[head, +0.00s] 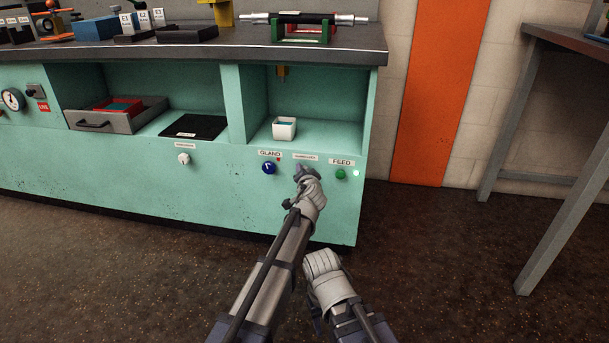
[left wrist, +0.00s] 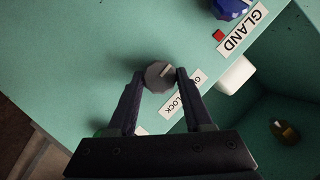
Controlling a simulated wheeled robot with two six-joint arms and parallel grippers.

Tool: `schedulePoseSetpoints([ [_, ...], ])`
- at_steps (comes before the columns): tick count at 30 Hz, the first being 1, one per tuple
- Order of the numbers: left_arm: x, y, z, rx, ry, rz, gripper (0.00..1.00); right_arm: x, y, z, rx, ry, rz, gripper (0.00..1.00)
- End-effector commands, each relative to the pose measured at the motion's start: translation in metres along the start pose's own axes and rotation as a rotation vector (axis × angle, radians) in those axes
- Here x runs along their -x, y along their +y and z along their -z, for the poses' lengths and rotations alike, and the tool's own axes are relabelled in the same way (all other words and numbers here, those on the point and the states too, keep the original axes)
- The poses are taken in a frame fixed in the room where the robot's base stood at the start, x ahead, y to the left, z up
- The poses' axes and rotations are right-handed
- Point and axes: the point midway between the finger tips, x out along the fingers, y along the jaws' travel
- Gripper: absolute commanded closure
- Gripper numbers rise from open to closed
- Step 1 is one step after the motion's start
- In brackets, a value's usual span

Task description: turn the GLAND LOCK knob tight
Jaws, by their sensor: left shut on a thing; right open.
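The GLAND LOCK knob (left wrist: 159,76) is a small round grey knob with a pale pointer line, seen in the left wrist view on the green panel. My left gripper (left wrist: 158,78) is shut on it, one finger on each side. The GLAND LOCK label (left wrist: 184,93) beside it is partly covered by a finger.
The blue GLAND knob (head: 268,168) is just left of my left gripper. The green FEED button (head: 340,174) is just right. A white container (head: 284,129) stands in the open bay above. A drawer (head: 118,115) is pulled out farther left.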

Motion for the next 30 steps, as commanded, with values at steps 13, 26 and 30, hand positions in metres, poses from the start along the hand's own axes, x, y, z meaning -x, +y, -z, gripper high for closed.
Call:
schedulePoseSetpoints([
  [13,0.0009,0.0005,-0.0006,-0.036,-0.003,0.014,1.00,-0.0022,-0.0002,0.0001,0.000,0.000,0.000,0.50],
  [26,0.0006,0.0003,-0.0002,-0.035,-0.001,0.014,0.22,-0.0021,-0.0002,0.0001,0.000,0.000,0.000,0.50],
  [30,0.0004,0.0002,0.0000,-0.035,-0.001,0.014,0.19,-0.0020,-0.0002,0.0001,0.000,0.000,0.000,0.50],
])
